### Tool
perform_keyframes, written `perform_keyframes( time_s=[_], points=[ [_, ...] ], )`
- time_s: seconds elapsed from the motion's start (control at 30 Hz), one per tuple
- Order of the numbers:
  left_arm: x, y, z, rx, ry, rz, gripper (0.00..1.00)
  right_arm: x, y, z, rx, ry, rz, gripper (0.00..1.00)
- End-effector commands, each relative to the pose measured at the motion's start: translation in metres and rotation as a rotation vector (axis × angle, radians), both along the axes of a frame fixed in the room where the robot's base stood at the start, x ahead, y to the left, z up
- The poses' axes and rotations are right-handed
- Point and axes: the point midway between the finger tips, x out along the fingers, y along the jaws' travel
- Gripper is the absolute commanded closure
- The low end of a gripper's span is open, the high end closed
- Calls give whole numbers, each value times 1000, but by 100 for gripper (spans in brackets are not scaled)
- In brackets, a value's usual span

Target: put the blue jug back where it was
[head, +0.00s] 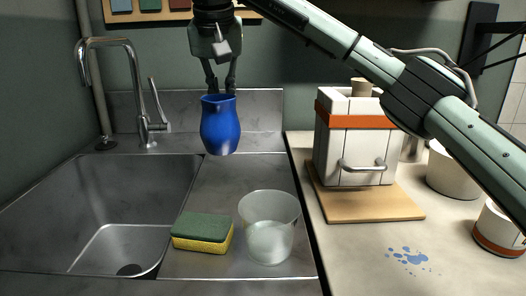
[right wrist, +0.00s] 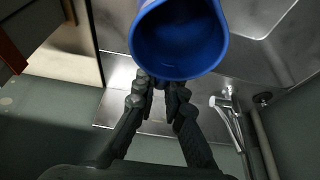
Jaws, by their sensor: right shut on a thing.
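The blue jug (head: 220,126) hangs upright in the air above the back of the steel drainboard (head: 215,180). My right gripper (head: 220,88) holds it from above and behind, shut on its upper back part. In the right wrist view, the jug's round open mouth (right wrist: 180,38) faces the camera, and the fingertips of my right gripper (right wrist: 160,82) meet at its near side. The jug looks empty inside. My left gripper is not in view.
A green and yellow sponge (head: 202,232) and a translucent cup (head: 268,228) stand at the drainboard's front. The sink basin (head: 110,205) and faucet (head: 120,90) are left. A white kiln-like box (head: 354,140) stands on a wooden board (head: 375,205) at right, near blue splashes (head: 408,256).

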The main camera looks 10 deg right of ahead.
Motion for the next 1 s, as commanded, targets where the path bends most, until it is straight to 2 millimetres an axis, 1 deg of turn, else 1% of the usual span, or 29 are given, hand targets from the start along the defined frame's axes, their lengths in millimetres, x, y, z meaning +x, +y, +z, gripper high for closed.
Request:
perform_keyframes(
  time_s=[0.03, 0.2, 0.3, 0.4, 0.57, 0.7, 0.8, 1.0],
  points=[
    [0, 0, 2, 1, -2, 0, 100, 2, -13, -8, 1, 2, -4, 100],
    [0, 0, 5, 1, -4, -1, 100, 6, -50, -29, 1, 1, -3, 100],
    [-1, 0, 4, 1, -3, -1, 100, 8, -66, -39, 1, 0, -2, 100],
    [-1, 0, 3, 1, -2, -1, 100, 9, -76, -45, 2, -1, 1, 100],
    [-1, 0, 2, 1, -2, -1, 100, 10, -82, -54, 1, 0, 1, 100],
    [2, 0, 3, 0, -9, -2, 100, 9, -82, -74, 1, 2, 2, 100],
    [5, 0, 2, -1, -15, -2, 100, 9, -82, -85, 1, 0, 1, 100],
    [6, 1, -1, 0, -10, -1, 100, 10, -81, -88, 1, -2, 1, 100]
  ],
)
